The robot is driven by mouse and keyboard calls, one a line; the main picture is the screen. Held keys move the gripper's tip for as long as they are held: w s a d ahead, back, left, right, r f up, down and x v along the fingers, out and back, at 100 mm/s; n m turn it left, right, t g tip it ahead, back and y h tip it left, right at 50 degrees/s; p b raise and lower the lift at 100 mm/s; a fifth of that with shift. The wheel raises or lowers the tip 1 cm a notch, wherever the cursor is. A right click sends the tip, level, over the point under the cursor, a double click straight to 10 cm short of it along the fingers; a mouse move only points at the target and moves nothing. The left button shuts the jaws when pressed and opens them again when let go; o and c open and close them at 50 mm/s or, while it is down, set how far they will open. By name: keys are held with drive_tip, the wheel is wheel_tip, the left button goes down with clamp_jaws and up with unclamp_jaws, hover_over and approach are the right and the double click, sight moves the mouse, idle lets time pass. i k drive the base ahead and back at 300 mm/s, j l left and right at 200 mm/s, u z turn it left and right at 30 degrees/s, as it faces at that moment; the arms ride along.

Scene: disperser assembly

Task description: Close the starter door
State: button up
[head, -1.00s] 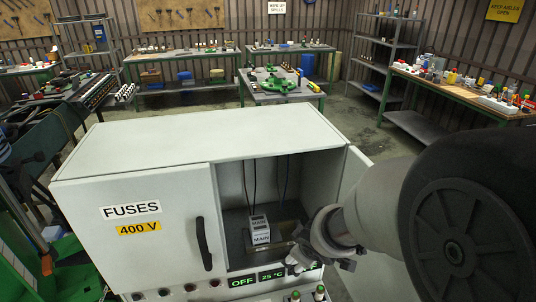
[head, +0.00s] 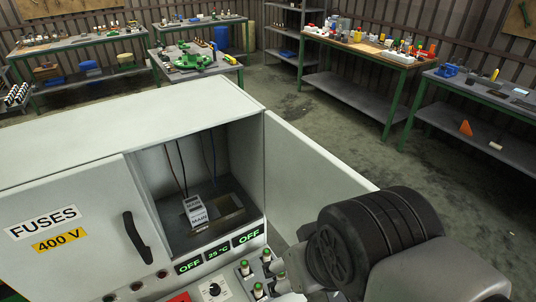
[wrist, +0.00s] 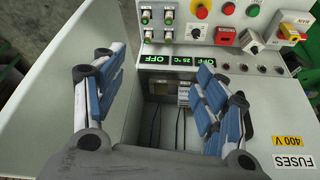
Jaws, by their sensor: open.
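The starter door (head: 312,165) is the white right-hand door of the cabinet (head: 130,130). In the wrist view the door (wrist: 62,75) is the large pale panel at the left, beside the left finger. My gripper (wrist: 163,64) is open and empty, its blue-padded fingers spread in front of the compartment. In the head view my arm covers the door's lower outer part and hides most of the gripper. I cannot tell whether a finger touches the door.
The shut FUSES door (head: 65,235) with a black handle is at left. A control panel (head: 225,285) with buttons and knobs lies below the compartment, close to my gripper. Workbenches (head: 370,55) stand behind; the floor to the right of the cabinet is clear.

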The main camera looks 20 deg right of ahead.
sight(303, 178)
drive_tip(key=k+j+u, duration=0.1)
drive_tip(key=k+u, duration=0.2)
drive_tip(key=k, duration=0.35)
drive_tip(key=l+u, duration=0.95)
drive_tip(key=u, duration=0.2)
drive_tip(key=k+l, duration=0.1)
drive_tip(key=l, duration=1)
drive_tip(key=k+l, duration=0.15)
drive_tip(key=l, duration=0.4)
